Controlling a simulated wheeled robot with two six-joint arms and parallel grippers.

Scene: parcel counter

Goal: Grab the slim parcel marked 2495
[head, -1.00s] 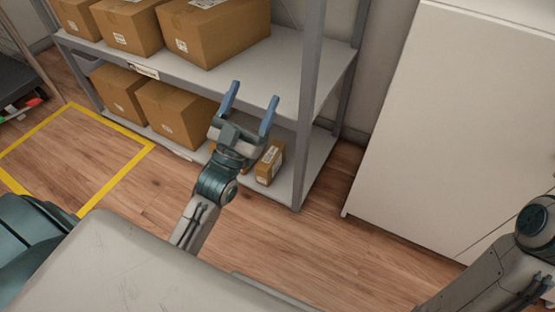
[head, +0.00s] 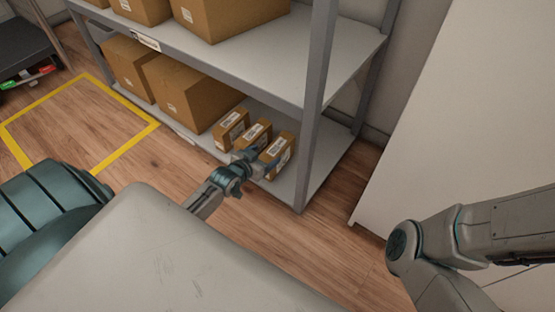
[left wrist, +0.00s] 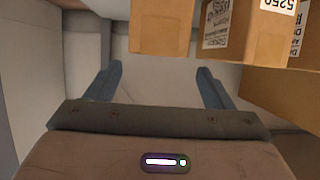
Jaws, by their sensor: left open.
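Three slim brown parcels stand in a row on the lower shelf in the head view: a left one (head: 232,127), a middle one (head: 259,130) and a right one (head: 281,150), each with a white label. I cannot read 2495 on any of them. My left gripper (head: 260,158) is low at the shelf's front, by the middle and right parcels. In the left wrist view its open fingers (left wrist: 157,78) have nothing between them. A plain brown parcel face (left wrist: 170,28) lies just beyond them; a labelled parcel (left wrist: 245,40) with a partly cut-off number is to its right.
Larger boxes (head: 182,92) stand left of the slim parcels on the lower shelf, and more are on the upper shelf (head: 280,65). A grey shelf post (head: 314,110) rises right of the parcels. My right arm (head: 470,235) is at the right, before a white panel (head: 450,110).

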